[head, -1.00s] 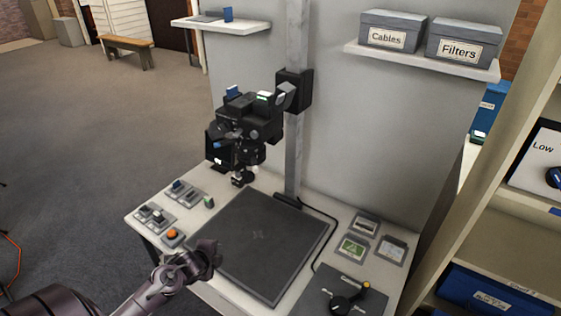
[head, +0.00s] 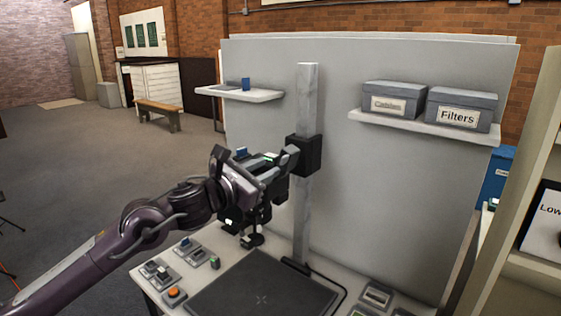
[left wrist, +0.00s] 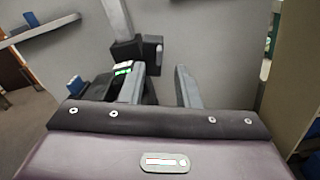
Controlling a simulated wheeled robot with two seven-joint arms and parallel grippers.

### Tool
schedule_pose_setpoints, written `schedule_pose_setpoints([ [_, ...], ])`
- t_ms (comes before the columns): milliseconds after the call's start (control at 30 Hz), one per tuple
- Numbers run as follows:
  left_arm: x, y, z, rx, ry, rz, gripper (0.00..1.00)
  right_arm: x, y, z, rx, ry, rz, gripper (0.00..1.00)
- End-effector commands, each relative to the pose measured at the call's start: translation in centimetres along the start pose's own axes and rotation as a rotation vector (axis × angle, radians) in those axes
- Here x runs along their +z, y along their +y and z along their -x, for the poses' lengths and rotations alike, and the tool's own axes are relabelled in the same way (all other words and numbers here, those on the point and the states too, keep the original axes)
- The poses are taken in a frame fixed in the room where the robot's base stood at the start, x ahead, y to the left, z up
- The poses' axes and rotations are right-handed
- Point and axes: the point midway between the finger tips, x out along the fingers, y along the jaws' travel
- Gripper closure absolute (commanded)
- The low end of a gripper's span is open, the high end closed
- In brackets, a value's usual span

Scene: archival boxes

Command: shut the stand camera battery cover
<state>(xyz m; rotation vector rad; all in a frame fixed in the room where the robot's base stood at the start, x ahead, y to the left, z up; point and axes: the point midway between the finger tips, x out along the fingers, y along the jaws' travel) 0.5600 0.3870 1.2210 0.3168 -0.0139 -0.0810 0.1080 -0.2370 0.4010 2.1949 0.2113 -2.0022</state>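The black stand camera (head: 258,212) hangs on the upright column, largely hidden behind my left gripper in the head view. Its top shows a blue piece (head: 241,152) and a small green-lit part; the lit part (left wrist: 123,69) also shows in the left wrist view. A grey flap (head: 290,158) stands out at the camera's right by the column; I cannot tell for sure that it is the battery cover. My left gripper (head: 274,174) is at the camera's top. In the left wrist view its fingers (left wrist: 163,82) are apart with nothing seen between them. My right gripper is out of view.
The column (head: 305,210) rises behind a dark baseboard (head: 262,290) on the table. Small button modules (head: 165,272) lie at the left. A shelf (head: 430,126) with Cables and Filters boxes is at the right; a smaller shelf (head: 262,96) is at the left.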

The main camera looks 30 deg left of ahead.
Motion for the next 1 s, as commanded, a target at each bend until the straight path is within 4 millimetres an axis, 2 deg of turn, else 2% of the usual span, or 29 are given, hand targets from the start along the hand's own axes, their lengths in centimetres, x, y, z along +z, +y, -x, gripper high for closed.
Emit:
schedule_pose_setpoints([
  [200,0.3,0.1,-2.7,-0.001,-0.001,-0.001,0.71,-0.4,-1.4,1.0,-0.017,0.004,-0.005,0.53],
  [400,0.3,0.0,-4.4,-0.001,-0.004,0.004,0.71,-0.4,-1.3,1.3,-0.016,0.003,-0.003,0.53],
  [700,0.1,0.1,-5.8,0.001,-0.002,0.004,0.71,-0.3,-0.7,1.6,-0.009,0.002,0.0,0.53],
  [1000,-0.1,0.1,-6.2,0.003,0.002,0.004,0.71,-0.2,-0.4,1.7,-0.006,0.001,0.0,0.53],
])
